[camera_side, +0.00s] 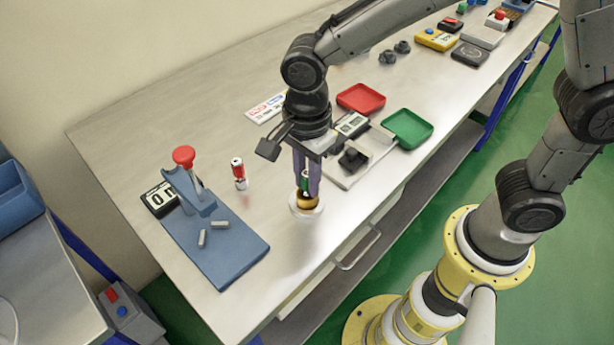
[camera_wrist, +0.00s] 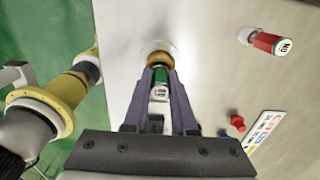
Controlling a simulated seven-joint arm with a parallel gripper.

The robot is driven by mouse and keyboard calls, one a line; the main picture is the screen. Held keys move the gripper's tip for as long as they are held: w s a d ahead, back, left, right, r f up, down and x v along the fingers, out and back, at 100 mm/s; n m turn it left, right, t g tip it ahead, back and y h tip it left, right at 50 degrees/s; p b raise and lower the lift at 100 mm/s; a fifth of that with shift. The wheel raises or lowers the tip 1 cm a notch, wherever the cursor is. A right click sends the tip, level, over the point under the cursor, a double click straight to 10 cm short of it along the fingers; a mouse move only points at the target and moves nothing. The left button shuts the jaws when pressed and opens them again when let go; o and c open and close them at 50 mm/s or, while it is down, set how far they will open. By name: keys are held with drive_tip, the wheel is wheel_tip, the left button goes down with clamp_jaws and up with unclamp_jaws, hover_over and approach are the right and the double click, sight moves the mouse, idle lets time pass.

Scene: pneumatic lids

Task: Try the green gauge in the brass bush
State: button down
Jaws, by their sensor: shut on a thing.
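My gripper (camera_side: 307,188) points down, shut on the green gauge (camera_side: 306,180), a short cylinder with a green band. The gauge is upright, right over the brass bush (camera_side: 308,203), which sits on a white round base (camera_side: 295,209) near the front edge of the bench. In the wrist view the green gauge (camera_wrist: 160,76) is between the fingers (camera_wrist: 160,70), its lower end meeting the brass bush (camera_wrist: 159,57). I cannot tell how far, if at all, it is inside. A red gauge (camera_side: 239,174) stands apart to the left; it also shows in the wrist view (camera_wrist: 266,42).
A blue press fixture (camera_side: 230,253) with a red knob and a small display stands left, with grey pins on its plate. Right of my gripper are a plate with a black block (camera_side: 353,159), a red tray (camera_side: 361,98) and a green tray (camera_side: 407,128).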

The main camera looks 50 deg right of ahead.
drive_tip(key=shift+r, duration=1.3)
idle(0.4)
drive_tip(key=shift+r, duration=2.35)
